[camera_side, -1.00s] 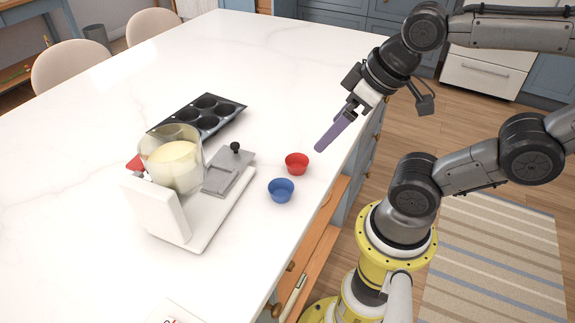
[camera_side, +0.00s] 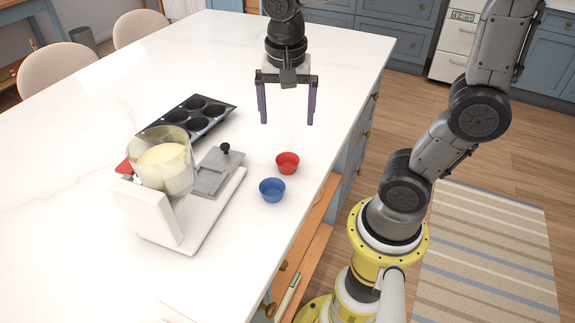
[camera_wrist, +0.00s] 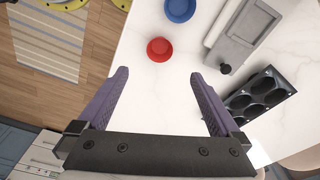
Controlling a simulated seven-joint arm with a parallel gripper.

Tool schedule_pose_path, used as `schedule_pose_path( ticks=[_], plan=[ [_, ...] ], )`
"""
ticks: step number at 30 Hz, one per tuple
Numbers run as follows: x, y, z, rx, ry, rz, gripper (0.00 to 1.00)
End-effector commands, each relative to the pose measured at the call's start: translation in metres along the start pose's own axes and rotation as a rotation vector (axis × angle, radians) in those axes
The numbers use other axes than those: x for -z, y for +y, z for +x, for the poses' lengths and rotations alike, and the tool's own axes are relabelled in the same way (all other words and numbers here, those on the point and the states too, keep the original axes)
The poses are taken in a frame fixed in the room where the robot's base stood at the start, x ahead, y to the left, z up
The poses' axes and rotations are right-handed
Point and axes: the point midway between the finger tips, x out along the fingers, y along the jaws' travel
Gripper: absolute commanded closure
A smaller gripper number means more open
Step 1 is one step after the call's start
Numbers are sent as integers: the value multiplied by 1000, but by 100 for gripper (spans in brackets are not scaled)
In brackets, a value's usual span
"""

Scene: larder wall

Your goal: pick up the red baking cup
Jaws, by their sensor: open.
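The red baking cup (camera_side: 287,163) stands upright on the white counter near its right edge, and it also shows in the wrist view (camera_wrist: 159,49). A blue baking cup (camera_side: 272,190) stands close beside it, nearer the side camera, and it shows at the top of the wrist view (camera_wrist: 180,9). My gripper (camera_side: 287,122) is open and empty, its purple fingers pointing down above the counter. It is beyond the red cup as seen from the side. In the wrist view the cup lies ahead of the gap between my fingertips (camera_wrist: 159,76), untouched.
A white machine (camera_side: 151,212) with a clear bowl of pale batter (camera_side: 165,167) stands left of the cups. A grey plate with a black knob (camera_side: 212,175) lies close by. A dark muffin tin (camera_side: 217,125) lies behind. The counter (camera_side: 200,60) is clear farther back.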

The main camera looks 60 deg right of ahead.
Motion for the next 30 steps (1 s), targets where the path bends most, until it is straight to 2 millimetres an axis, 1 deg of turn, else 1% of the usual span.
schedule_pose_path(
  ticks=[5,9,12,15,20,27,30],
  plan=[
    [-1,2,28,-8,-4,-1,0],
    [-1,2,55,-6,-4,-1,0],
    [0,1,70,-5,-3,-1,0],
    [0,1,79,-2,-2,-1,0],
    [0,1,88,-3,-2,-2,0],
    [2,1,122,-4,-3,-1,0],
    [2,1,131,-3,-2,-3,0]
  ],
)
